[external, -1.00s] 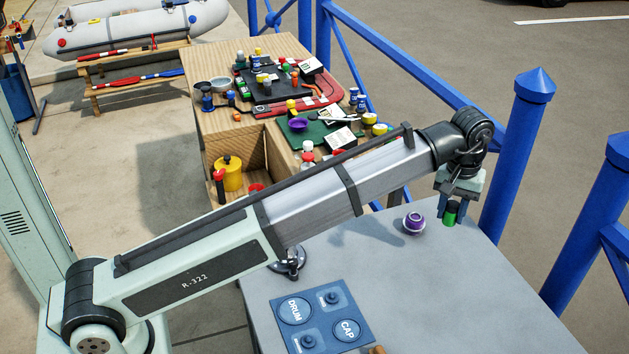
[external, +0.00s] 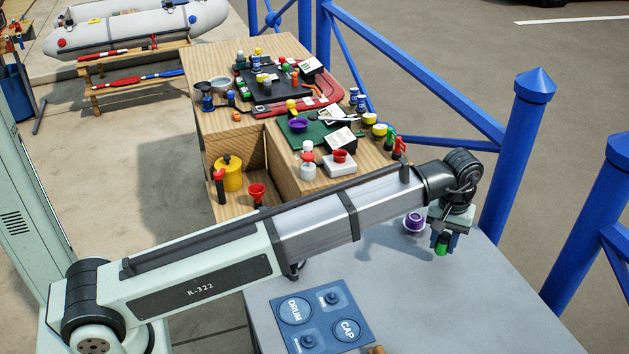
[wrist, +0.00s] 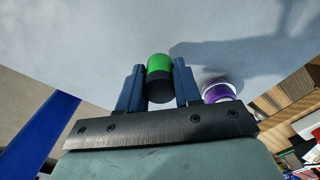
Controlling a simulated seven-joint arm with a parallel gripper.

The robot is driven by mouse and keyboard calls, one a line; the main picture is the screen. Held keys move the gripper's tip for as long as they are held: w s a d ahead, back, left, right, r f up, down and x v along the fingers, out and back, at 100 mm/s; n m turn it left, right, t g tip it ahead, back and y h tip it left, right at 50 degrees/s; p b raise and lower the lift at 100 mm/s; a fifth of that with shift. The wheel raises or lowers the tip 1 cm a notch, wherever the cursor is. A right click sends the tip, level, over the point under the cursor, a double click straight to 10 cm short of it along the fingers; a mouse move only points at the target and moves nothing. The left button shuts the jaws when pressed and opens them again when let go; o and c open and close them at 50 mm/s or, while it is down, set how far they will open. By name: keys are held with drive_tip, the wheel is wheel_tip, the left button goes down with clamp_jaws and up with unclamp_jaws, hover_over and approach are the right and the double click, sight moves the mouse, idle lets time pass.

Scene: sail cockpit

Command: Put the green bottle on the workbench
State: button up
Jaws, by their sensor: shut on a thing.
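My gripper (external: 442,240) is shut on the green bottle (external: 441,249), a small green and black cylinder. In the wrist view the bottle (wrist: 159,66) sits between the two blue fingers, its green part away from the palm and its black part toward it. It is over the right part of the grey tabletop (external: 480,290); I cannot tell whether it touches it. A wooden bench (external: 215,128), crowded with small items, stands behind my arm.
A purple and white round item (external: 413,222) stands on the grey top close left of my gripper; it also shows in the wrist view (wrist: 216,90). A blue mat (external: 322,322) lies at the front. Blue railing posts (external: 520,150) rise at the right.

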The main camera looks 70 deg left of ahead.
sight(441, 250)
drive_tip(key=shift+f, duration=1.75)
drive_tip(key=shift+f, duration=0.2)
drive_tip(key=o, duration=1)
drive_tip(key=shift+o, duration=0.2)
drive_tip(key=shift+r, duration=0.2)
wheel_tip(441, 250, up, 12)
